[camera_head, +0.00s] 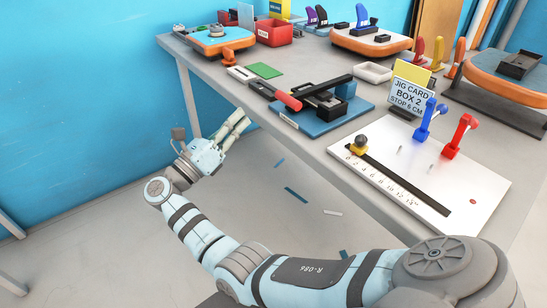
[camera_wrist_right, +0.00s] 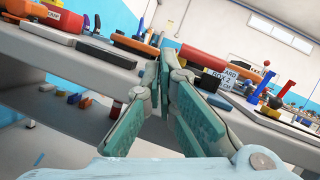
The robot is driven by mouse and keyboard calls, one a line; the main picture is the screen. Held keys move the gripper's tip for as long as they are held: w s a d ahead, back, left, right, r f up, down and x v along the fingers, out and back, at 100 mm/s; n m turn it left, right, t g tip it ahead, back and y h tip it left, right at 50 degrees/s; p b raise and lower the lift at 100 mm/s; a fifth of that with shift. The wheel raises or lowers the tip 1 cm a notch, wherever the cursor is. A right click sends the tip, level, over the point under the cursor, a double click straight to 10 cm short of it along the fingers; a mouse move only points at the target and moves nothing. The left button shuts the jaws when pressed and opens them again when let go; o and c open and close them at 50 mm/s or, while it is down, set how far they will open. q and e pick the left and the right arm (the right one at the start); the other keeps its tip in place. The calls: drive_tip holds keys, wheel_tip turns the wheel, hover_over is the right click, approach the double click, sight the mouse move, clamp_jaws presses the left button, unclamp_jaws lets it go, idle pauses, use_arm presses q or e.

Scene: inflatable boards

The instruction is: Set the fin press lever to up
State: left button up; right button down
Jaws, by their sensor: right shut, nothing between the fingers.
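The fin press (camera_head: 325,103) stands on a blue base near the table's front edge in the head view. Its black lever lies low, nearly level, with the red handle (camera_head: 289,100) pointing toward the front edge. A red handle-like cylinder (camera_wrist_right: 203,57) shows behind the fingertips in the right wrist view. My right gripper (camera_head: 243,118) is shut and empty, in front of the table and apart from the press, left of the handle. Its fingers come together at their tips in the wrist view (camera_wrist_right: 163,50). My left gripper is not in view.
A white ruled board (camera_head: 400,165) with blue (camera_head: 427,118) and red (camera_head: 460,132) clamps lies right of the press. A jig card (camera_head: 410,92) stands behind it. A green pad (camera_head: 264,70) and red bin (camera_head: 275,32) are farther back. Scraps lie on the floor.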

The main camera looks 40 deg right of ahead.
drive_tip(key=s+d+m+g+y, duration=0.1)
drive_tip(key=d+m, duration=0.1)
drive_tip(key=s+d+m+g+y+b, duration=0.1)
drive_tip(key=d+m, duration=0.1)
drive_tip(key=d, duration=0.1)
drive_tip(key=s+d+m+g+b, duration=0.1)
drive_tip(key=d+m+g, duration=0.1)
drive_tip(key=d, duration=0.1)
drive_tip(key=shift+s+y, duration=0.4)
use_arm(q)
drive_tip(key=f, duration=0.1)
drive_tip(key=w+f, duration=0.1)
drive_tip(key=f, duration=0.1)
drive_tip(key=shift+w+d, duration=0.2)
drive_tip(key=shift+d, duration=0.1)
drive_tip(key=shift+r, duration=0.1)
use_arm(e)
drive_tip(key=shift+r, duration=0.15)
